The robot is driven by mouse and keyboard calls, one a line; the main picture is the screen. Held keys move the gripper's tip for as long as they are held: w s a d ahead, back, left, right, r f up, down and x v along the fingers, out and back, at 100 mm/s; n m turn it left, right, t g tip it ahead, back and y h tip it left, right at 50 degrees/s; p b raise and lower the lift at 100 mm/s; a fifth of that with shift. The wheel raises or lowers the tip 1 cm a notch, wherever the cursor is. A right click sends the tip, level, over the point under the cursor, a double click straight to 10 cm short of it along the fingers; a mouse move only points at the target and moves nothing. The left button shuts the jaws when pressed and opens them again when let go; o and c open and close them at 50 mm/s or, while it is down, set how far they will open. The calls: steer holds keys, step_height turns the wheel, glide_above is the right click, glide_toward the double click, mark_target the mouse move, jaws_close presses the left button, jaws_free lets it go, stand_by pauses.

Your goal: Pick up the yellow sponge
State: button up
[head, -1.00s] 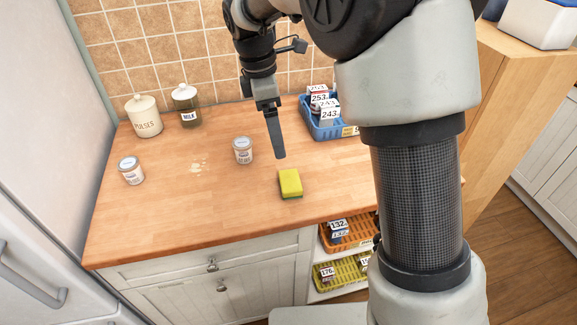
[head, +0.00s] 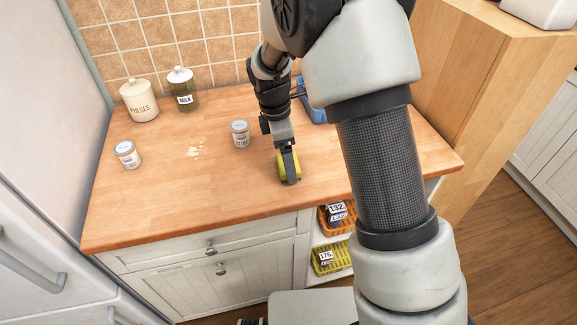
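The yellow sponge (head: 282,171) lies on the wooden counter, right of the middle and back from its front edge. My gripper (head: 290,178) is down at the sponge, pointing downward. One dark finger shows in front of the sponge and covers its middle; yellow shows on both sides of it. The other finger is hidden, so I cannot tell whether the fingers are closed on the sponge or apart around it.
A small labelled jar (head: 240,133) stands left of my gripper, another (head: 126,154) farther left. The pulses canister (head: 139,100) and milk jar (head: 182,90) stand at the back. A blue basket (head: 314,108) is mostly hidden behind my arm. The front left of the counter (head: 170,205) is clear.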

steer(key=shift+f, duration=0.7)
steer(key=c, duration=1.1)
step_height(320, 180, up, 10)
steer(key=shift+r+p, duration=0.1)
steer(key=shift+p, duration=0.25)
steer(key=shift+c, duration=0.2)
steer(key=o, duration=0.5)
steer(key=shift+c, duration=0.2)
steer(key=c, duration=0.3)
steer(key=shift+c, duration=0.3)
